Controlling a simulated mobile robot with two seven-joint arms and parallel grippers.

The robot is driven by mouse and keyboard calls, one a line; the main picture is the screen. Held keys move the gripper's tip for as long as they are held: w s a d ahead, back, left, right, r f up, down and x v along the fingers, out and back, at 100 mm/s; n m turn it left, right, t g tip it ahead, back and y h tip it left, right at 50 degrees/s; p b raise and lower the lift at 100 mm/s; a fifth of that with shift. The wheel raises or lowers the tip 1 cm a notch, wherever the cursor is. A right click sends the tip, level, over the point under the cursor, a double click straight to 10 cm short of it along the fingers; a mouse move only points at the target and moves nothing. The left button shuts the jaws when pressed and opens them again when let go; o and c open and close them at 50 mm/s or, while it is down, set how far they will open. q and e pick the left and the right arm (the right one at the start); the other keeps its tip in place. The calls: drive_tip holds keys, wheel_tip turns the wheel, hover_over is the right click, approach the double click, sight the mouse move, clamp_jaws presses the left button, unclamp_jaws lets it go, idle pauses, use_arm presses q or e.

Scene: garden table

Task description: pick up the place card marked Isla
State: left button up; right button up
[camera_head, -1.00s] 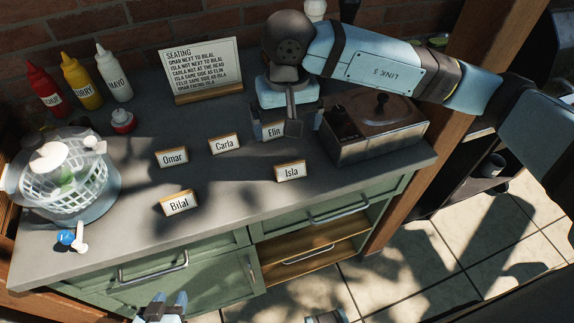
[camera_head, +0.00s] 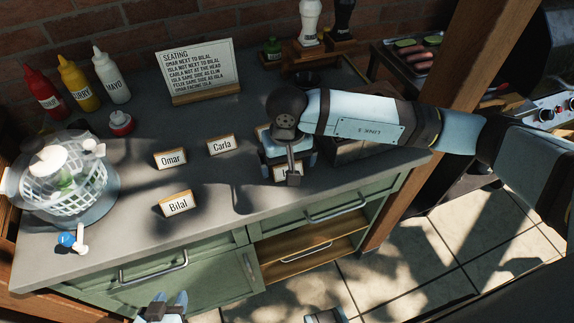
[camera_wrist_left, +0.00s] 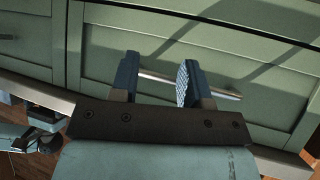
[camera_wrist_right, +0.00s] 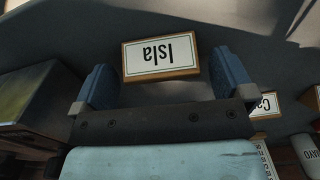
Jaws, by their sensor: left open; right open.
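In the head view the Isla card (camera_head: 279,171) is mostly hidden behind my right gripper (camera_head: 292,172). I cannot tell whether the fingers touch it. My left gripper (camera_head: 165,303) is open and empty, low in front of the cabinet; the left wrist view shows its fingers (camera_wrist_left: 157,82) before a green cabinet front.
Cards marked Omar (camera_head: 170,158), Carla (camera_head: 221,145) and Bilal (camera_head: 178,203) stand to the left. A seating sign (camera_head: 197,68) is at the back. A wooden box (camera_head: 360,153) sits right of the gripper, partly behind my arm. A salad spinner (camera_head: 66,180) stands far left.

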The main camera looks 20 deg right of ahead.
drive_tip(key=shift+f, duration=0.3)
drive_tip(key=c, duration=0.9)
drive_tip(key=shift+r, duration=0.15)
